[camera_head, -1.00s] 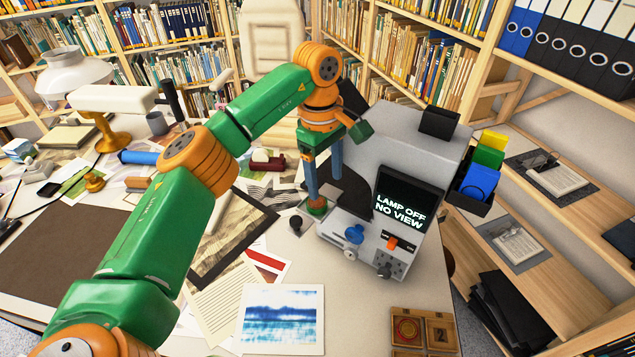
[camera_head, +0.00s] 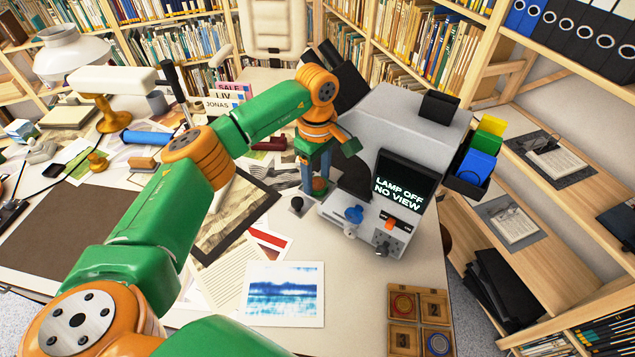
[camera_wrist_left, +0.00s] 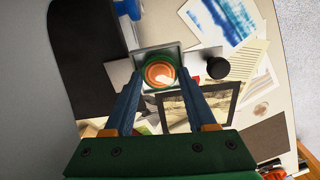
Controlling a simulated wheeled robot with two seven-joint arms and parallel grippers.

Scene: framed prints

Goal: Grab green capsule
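The green capsule (camera_wrist_left: 160,72) shows end-on in the left wrist view as a green ring with an orange centre. In the head view it is small and partly hidden, its orange part (camera_head: 319,184) low between the fingers. It sits at a small square light-grey holder (camera_wrist_left: 146,55) beside the grey machine (camera_head: 410,130). My left gripper (camera_head: 316,182) points down with its blue fingers on either side of the capsule. In the left wrist view the fingers (camera_wrist_left: 158,82) are apart, with narrow gaps to the capsule; contact is not clear. My right gripper is not in view.
The machine's screen (camera_head: 401,192) reads "LAMP OFF NO VIEW". A black knob (camera_head: 297,204) stands close left of the gripper. Prints, including a blue one (camera_head: 284,294), cover the table. Wooden tiles (camera_head: 419,318) lie at front right. Bare table (camera_head: 350,290) lies between.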

